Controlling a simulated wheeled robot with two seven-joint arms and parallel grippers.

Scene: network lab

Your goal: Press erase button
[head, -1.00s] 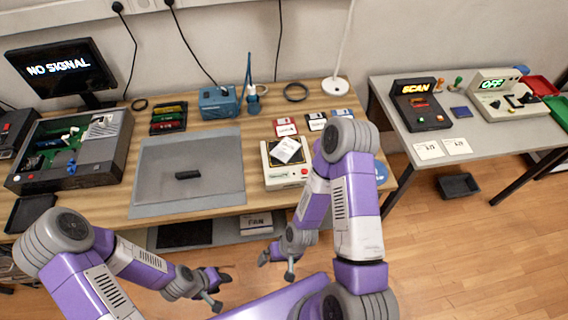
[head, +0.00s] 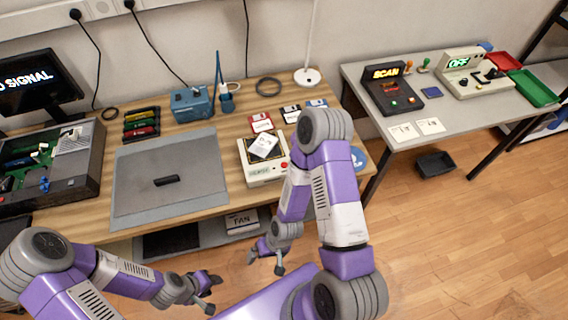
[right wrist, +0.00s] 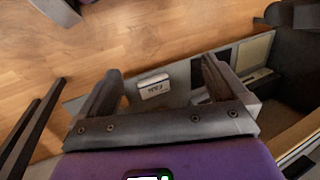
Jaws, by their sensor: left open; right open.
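A cream box-shaped device (head: 266,172) stands on the wooden desk, with a tilted white card (head: 264,144) on top and a small red button (head: 284,164) near its front right. Its front label is too small to read, and no button shows a legible "erase" marking. My right arm partly covers its right side. My right gripper (head: 266,262) is open and empty, low in front of the desk; its fingers also show in the right wrist view (right wrist: 160,88). My left gripper (head: 210,290) is open and empty, further left and in front of the desk.
A grey mat (head: 170,178) with a black block (head: 167,181) lies on the desk. A box marked FAN (head: 241,222) sits on the low shelf. The right table holds a SCAN device (head: 393,92) and an OFF device (head: 474,77). Floor on the right is largely clear.

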